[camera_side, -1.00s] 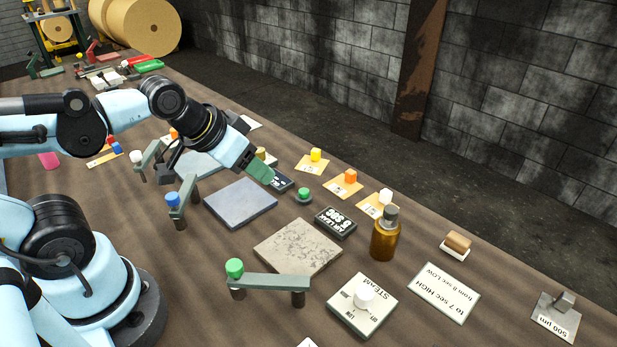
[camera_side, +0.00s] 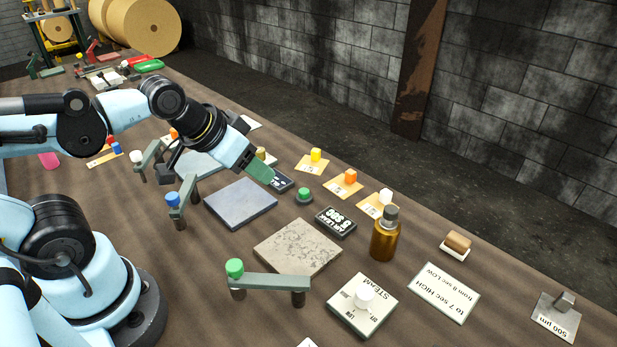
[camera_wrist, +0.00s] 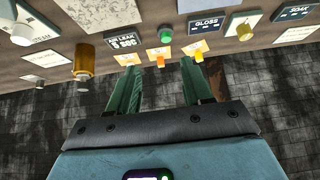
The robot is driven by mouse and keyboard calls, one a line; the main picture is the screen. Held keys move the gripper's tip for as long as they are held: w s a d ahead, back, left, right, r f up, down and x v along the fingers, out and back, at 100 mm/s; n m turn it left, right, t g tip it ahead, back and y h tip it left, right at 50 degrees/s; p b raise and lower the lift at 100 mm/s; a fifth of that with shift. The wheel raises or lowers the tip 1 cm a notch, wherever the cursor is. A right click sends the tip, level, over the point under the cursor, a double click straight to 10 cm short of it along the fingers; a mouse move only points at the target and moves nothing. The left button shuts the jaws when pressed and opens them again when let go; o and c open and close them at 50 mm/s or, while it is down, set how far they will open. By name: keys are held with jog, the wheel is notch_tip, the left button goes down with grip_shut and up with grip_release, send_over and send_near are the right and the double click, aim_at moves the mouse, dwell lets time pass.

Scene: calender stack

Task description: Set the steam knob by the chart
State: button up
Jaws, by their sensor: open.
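The steam knob (camera_side: 364,297) is a white knob on a cream plate (camera_side: 352,318) marked STEAM, with OFF and LOW readable, at the lower right of the side view. Its pointing direction is unclear. It also shows at the upper left of the wrist view (camera_wrist: 22,36). A white card (camera_side: 443,293) with "from 8 sec LOW" and "to 7 sec HIGH" lies right of it.
An amber bottle (camera_side: 384,240) stands between the display and the card. A green-knobbed lever bar (camera_side: 270,281) lies left of the steam plate. A speckled slab (camera_side: 297,247) and a grey slab (camera_side: 240,203) lie flat. A green button (camera_side: 304,194) is near my gripper.

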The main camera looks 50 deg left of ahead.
jog(key=shift+o, duration=0.7)
jog(key=n+g, duration=0.7)
jog(key=n, duration=0.4)
send_over(365, 291)
notch_tip(365, 291, down, 12)
jog(key=shift+f, duration=0.1)
jog(key=shift+c, duration=0.5)
jog(key=c, duration=1)
